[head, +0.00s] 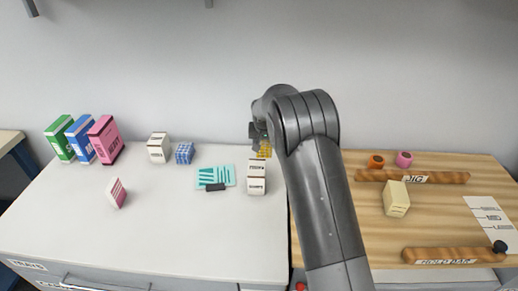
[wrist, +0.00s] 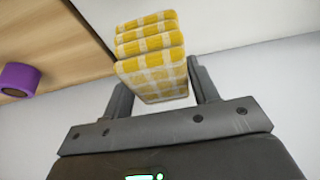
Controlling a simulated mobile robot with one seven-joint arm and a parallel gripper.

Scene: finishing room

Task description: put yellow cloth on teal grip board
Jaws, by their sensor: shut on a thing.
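The yellow cloth (wrist: 150,62) is a folded yellow and white checked stack held between the two fingers of my gripper (wrist: 162,88) in the wrist view. In the head view, my gripper (head: 257,138) is above the back of the white worktop, near its right end, and a bit of the yellow cloth (head: 264,150) shows beside my arm. The teal grip board (head: 228,172) is a striped teal sheet lying flat on the white worktop, left of and in front of my gripper. A small dark block (head: 215,187) lies at its front edge.
A white carton (head: 257,179) stands right of the board, close to it. A blue checked block (head: 184,153) and another carton (head: 158,148) stand to its left. The wooden bench (head: 440,215) at right holds rolls, a cream box (head: 396,199) and wooden bars.

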